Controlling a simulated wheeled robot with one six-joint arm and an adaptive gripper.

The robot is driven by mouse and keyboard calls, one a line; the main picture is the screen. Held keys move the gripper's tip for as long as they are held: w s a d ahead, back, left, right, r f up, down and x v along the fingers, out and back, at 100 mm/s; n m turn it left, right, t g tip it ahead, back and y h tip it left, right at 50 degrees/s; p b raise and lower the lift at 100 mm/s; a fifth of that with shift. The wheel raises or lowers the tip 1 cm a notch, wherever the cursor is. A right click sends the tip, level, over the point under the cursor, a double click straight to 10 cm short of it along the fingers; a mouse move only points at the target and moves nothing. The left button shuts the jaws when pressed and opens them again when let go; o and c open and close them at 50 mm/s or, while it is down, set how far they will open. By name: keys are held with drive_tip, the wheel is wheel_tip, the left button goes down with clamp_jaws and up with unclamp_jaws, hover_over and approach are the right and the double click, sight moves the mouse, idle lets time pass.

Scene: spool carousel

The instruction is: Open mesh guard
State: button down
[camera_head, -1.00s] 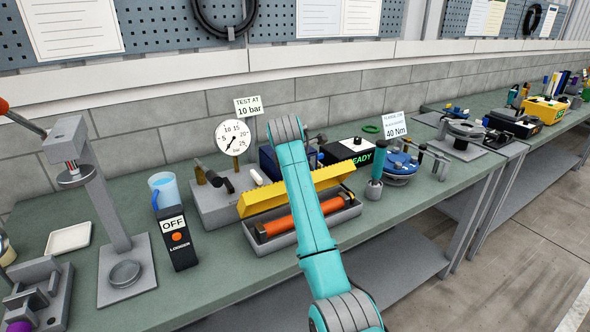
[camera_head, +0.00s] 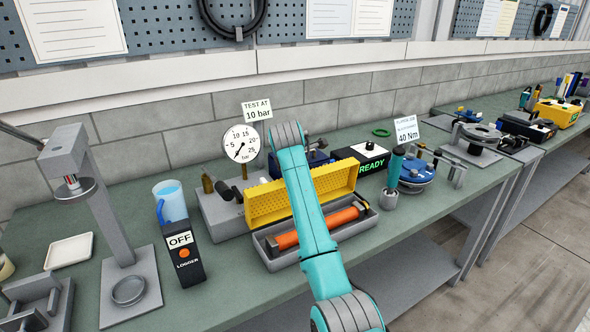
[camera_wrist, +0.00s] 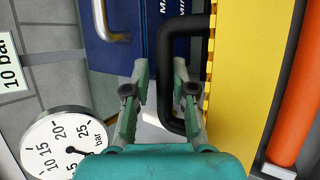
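The yellow mesh guard (camera_head: 264,204) stands raised, tilted back, on the grey test trough (camera_head: 268,258), behind an orange cylinder (camera_head: 286,241). The wrist view shows the guard's yellow panel (camera_wrist: 240,85) at right with a black bar handle (camera_wrist: 166,98) on it. My gripper (camera_wrist: 160,78) is open; its two fingers are apart, with the handle's long bar between them in this view. I cannot tell whether either finger touches the bar. In the head view my teal arm covers part of the guard and hides the gripper.
A pressure gauge (camera_head: 241,143) stands left of the guard and close to my gripper in the wrist view (camera_wrist: 68,145). A blue box (camera_wrist: 115,45) is behind. A logger (camera_head: 184,253) and a blue jug (camera_head: 170,200) stand left; a READY box (camera_head: 362,155) stands right.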

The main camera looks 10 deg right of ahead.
drive_tip(key=shift+a+f, duration=0.15)
drive_tip(key=shift+f, duration=0.5)
drive_tip(key=c, duration=1.3)
unclamp_jaws()
drive_tip(key=shift+w, duration=0.1)
drive_tip(key=shift+o, duration=0.8)
drive_tip(key=shift+w+f, duration=0.1)
drive_tip(key=shift+f, duration=0.1)
drive_tip(key=shift+r, duration=0.1)
drive_tip(key=v, duration=1.2)
drive_tip(key=shift+w+r, duration=0.1)
drive_tip(key=shift+r, duration=0.1)
